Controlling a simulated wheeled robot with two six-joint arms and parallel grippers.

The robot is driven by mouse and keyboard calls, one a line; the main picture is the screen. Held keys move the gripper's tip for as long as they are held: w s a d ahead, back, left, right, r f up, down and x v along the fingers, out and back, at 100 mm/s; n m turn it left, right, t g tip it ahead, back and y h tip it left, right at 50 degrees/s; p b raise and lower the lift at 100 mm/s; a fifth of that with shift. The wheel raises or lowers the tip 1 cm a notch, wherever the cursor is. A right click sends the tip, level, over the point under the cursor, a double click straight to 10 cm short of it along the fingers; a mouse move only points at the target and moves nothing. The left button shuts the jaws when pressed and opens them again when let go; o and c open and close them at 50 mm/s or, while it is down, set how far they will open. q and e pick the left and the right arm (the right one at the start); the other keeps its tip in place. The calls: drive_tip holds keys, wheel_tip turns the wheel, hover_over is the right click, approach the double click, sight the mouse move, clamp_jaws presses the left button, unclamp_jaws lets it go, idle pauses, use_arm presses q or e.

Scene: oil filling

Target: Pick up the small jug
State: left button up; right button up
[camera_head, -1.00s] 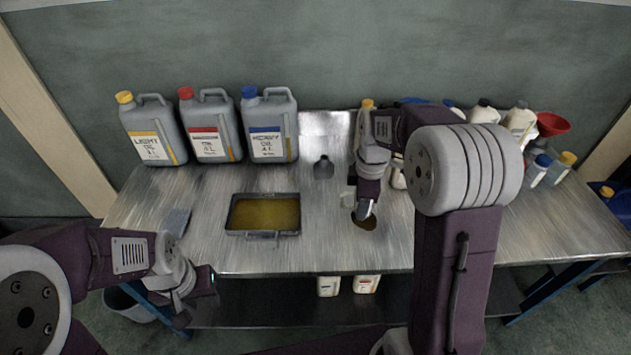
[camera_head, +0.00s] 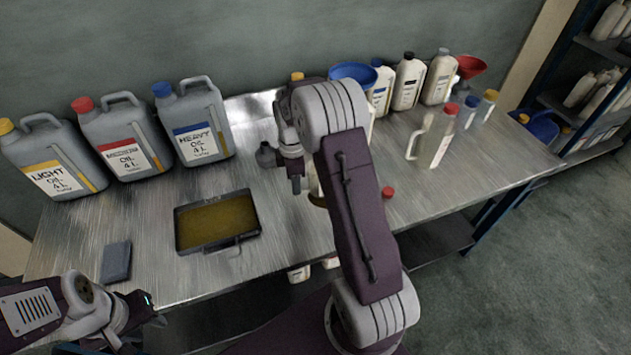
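A small pale jug with an open handle (camera_head: 420,138) stands upright on the metal table, right of my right arm. It is beside a pale bottle with a red cap (camera_head: 442,140). A small dark grey vessel (camera_head: 266,156) stands left of my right gripper and is partly hidden by it. My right gripper (camera_head: 297,186) points down over the middle of the table, with its finger gap not clear. It is well left of the pale jug. My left gripper (camera_head: 150,312) is low at the table's front left edge, away from all vessels. Its finger gap is not clear.
Light (camera_head: 52,160), medium (camera_head: 122,140) and heavy (camera_head: 197,122) oil cans stand at the back left. An oil tray (camera_head: 181,235) and a grey pad (camera_head: 116,262) lie in front. Bottles and a red funnel (camera_head: 468,66) stand back right. The table's right front is clear.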

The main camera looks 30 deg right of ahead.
wheel_tip(320, 180, down, 3)
drive_tip(key=shift+s+f, duration=0.1)
drive_tip(key=shift+w+f, duration=0.2)
drive_tip(key=shift+f, duration=0.25)
drive_tip(key=shift+s+r, duration=0.1)
clamp_jaws()
idle(0.9)
